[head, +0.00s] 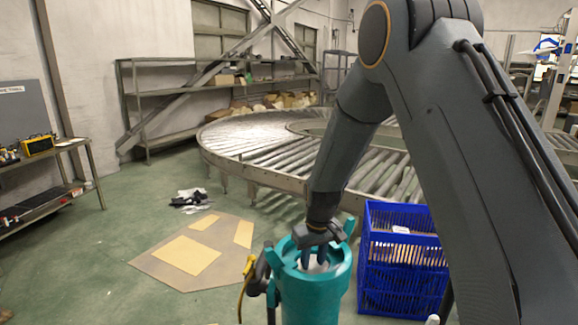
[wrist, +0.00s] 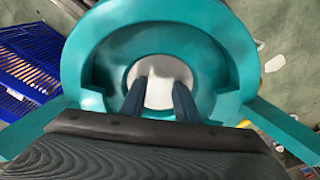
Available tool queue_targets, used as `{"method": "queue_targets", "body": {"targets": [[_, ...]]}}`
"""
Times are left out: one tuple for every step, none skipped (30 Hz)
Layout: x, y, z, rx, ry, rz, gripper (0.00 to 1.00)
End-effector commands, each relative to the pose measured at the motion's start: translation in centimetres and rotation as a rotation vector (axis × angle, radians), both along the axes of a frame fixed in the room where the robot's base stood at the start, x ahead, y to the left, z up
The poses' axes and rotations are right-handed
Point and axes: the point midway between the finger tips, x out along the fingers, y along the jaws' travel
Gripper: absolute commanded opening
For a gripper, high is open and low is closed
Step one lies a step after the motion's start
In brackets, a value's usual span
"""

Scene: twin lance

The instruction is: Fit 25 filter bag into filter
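The teal filter (head: 315,295) stands upright in front of me, its top open. In the wrist view its wide teal rim (wrist: 215,60) surrounds a round opening. A whitish round surface, perhaps the filter bag (wrist: 160,70), shows inside that opening; a pale patch of it also shows in the head view (head: 314,267). My gripper (head: 318,257) points down into the filter's mouth. In the wrist view the two dark fingers of my gripper (wrist: 160,84) stand apart over the whitish surface, with nothing visibly clamped between them. Whether the fingertips touch it I cannot tell.
A blue slatted crate (head: 405,275) stands right of the filter. A yellow hose or handle (head: 245,285) hangs at the filter's left. A roller conveyor (head: 270,150) curves behind. A cardboard sheet (head: 190,255) lies on the green floor, with clear floor to the left.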

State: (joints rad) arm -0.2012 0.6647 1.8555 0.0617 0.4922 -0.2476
Motion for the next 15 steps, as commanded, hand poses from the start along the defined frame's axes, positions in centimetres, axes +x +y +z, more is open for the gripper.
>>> {"method": "queue_targets", "body": {"targets": [[0.0,0.0,0.1,0.0,-0.001,0.0,0.28],[0.0,0.0,0.3,0.0,-0.001,0.0,0.28],[0.0,0.0,0.5,0.001,-0.002,0.0,0.28],[0.0,0.0,0.8,0.0,-0.003,0.0,0.28],[0.0,0.0,1.1,0.0,-0.003,0.0,0.28],[-0.1,-0.1,1.6,0.0,-0.003,0.0,0.28],[-0.1,-0.1,2.0,0.001,-0.004,0.0,0.28],[-0.2,-0.1,2.5,0.001,-0.004,0.0,0.28],[-0.3,-0.2,3.1,0.0,-0.003,0.0,0.28],[-0.3,-0.2,3.6,0.001,-0.005,0.0,0.28],[-0.4,-0.2,4.0,0.001,-0.004,0.0,0.28],[-0.5,-0.2,4.6,0.001,-0.004,0.0,0.28],[-0.5,-0.3,5.0,0.001,-0.004,0.0,0.28],[-0.6,-0.3,5.4,0.001,-0.004,0.0,0.28],[-0.6,-0.3,6.0,0.001,-0.003,0.0,0.28]]}}
